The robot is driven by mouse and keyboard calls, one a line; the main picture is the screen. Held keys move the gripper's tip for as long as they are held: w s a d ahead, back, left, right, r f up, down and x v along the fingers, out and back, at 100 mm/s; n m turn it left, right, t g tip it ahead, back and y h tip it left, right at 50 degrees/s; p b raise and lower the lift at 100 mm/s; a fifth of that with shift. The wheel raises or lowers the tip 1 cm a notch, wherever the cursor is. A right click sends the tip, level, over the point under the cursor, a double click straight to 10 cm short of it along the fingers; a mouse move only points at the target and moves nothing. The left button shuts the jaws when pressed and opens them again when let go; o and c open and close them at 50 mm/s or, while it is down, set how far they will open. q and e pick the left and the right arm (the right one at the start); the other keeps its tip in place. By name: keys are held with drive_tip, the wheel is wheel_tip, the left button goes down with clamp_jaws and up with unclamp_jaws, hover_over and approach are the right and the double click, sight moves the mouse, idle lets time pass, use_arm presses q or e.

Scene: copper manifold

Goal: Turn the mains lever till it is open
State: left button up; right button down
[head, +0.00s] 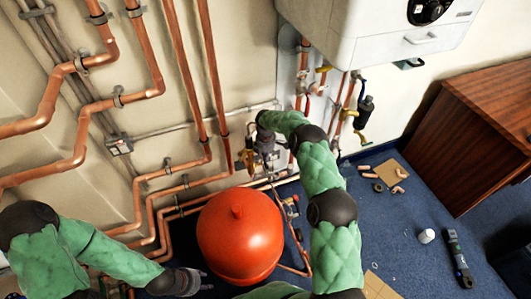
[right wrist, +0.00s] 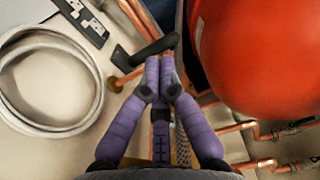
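A black lever handle (right wrist: 147,50) lies slantwise just beyond my right gripper's fingertips in the right wrist view. A copper-coloured pipe fitting (right wrist: 116,83) is beside its left end. My right gripper (right wrist: 161,62) has its two fingers close together, tips at the lever. Nothing shows clearly between them, and I cannot tell whether they touch the lever. In the head view, my right gripper (head: 268,160) is by the wall pipes above the red vessel, and the lever cannot be made out there. My left gripper (head: 203,281) is low at the left, its fingers apart and empty.
The red vessel (head: 240,237) stands close to the pipes, and it also shows in the right wrist view (right wrist: 255,50). A white boiler (head: 385,25) hangs above right. Loose fittings (head: 380,180) lie on the blue floor.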

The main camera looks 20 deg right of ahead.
drive_tip(key=shift+f+b, duration=0.4)
drive_tip(key=shift+f, duration=0.9)
use_arm(q)
drive_tip(key=shift+f, duration=0.6)
drive_tip(key=shift+a+r, duration=0.1)
drive_tip(key=shift+r, duration=0.05)
use_arm(e)
drive_tip(key=shift+s+t, duration=0.1)
drive_tip(key=shift+t, duration=0.3)
use_arm(q)
drive_tip(key=shift+a+r+p, duration=0.35)
drive_tip(key=shift+p, duration=0.15)
use_arm(e)
drive_tip(key=shift+s+t, duration=0.15)
drive_tip(key=shift+t, duration=0.95)
